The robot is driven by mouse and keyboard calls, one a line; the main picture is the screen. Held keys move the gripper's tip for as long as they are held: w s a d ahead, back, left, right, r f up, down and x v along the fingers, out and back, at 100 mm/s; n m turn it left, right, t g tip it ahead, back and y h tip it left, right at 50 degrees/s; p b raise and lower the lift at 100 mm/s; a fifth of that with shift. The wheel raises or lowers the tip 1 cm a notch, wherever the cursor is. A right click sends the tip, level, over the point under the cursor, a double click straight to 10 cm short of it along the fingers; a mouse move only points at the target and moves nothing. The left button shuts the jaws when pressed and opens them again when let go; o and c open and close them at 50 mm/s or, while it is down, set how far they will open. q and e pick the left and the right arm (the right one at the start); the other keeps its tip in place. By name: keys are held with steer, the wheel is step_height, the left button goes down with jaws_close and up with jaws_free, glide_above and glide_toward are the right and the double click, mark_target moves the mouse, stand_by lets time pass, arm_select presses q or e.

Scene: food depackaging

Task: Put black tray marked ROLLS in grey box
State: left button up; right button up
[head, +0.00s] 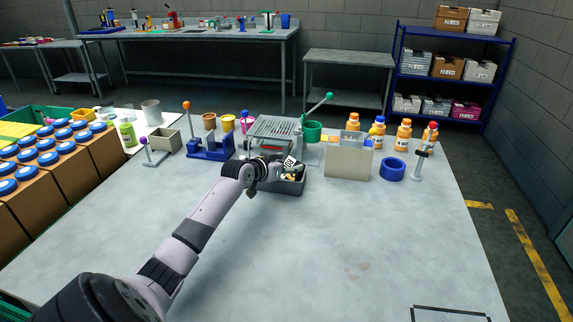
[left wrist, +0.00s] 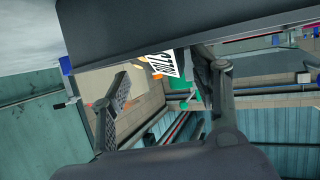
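The black tray (head: 291,187) sits on the light table near its middle, with food pieces inside. A white label card (head: 290,162) stands at the tray; in the left wrist view its lettering (left wrist: 165,64) shows partly and upside down. My left gripper (head: 272,171) is at the tray's left side in the head view. In the left wrist view the fingers of my left gripper (left wrist: 165,88) are spread apart, close to the dark tray (left wrist: 180,30), with nothing clearly between them. A small grey open box (head: 172,145) stands at the back left. My right gripper is not in view.
A slotted metal device (head: 274,130) with a green cup (head: 313,131) stands behind the tray. A beige panel-like box (head: 348,164), a blue ring (head: 392,169) and several orange bottles (head: 403,135) are to the right.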

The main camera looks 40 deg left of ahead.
arm_select(q)
steer(key=shift+o, duration=1.3)
steer(key=shift+r+p, duration=0.4)
steer(key=shift+r, duration=0.2)
steer(key=b+v, duration=0.1)
steer(key=v, duration=1.1)
